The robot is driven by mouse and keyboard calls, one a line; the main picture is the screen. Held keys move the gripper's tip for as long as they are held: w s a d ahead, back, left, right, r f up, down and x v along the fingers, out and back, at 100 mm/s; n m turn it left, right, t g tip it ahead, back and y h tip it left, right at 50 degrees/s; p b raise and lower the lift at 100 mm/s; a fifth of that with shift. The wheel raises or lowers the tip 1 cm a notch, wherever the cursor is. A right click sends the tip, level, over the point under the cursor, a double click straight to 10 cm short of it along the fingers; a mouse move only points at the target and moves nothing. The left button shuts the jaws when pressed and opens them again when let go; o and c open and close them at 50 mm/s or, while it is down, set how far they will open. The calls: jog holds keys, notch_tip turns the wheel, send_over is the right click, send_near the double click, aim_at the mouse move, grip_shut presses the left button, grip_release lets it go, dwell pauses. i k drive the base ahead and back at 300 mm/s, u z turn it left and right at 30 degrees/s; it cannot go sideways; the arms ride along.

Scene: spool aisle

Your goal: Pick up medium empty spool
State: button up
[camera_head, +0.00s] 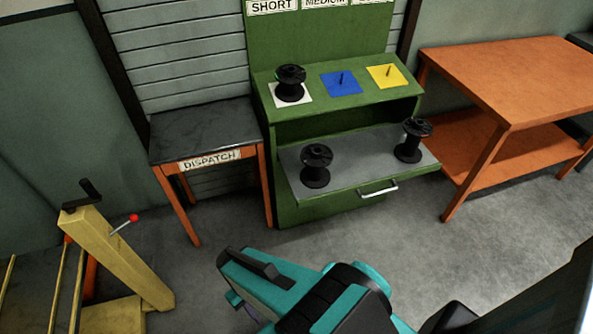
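Three black empty spools show in the head view. One spool (290,83) stands upright on a white square on the upper shelf, below the SHORT label. A second spool (316,166) stands on the left of the grey pull-out tray (350,163). A third spool (412,140) stands near the tray's right end. The blue square (341,83) and yellow square (387,76) each have a bare upright peg. I cannot tell from their looks which spool is the medium one. My teal arm shows at the bottom, well apart from the spools; my gripper cannot be made out.
The green stand (317,38) bears the squares and tray; the tray has a pale handle (378,189). A DISPATCH table (203,131) stands left and an orange table (510,75) right. A yellow frame with crank (115,252) is at lower left. Floor before the tray is clear.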

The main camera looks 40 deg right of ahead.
aim_at(316, 157)
jog(key=u, duration=0.3)
jog(key=k, duration=0.25)
jog(key=u, duration=2.4)
jog(key=k, duration=1.3)
jog(key=u, duration=0.25)
jog(key=k, duration=1.4)
jog(key=u, duration=0.25)
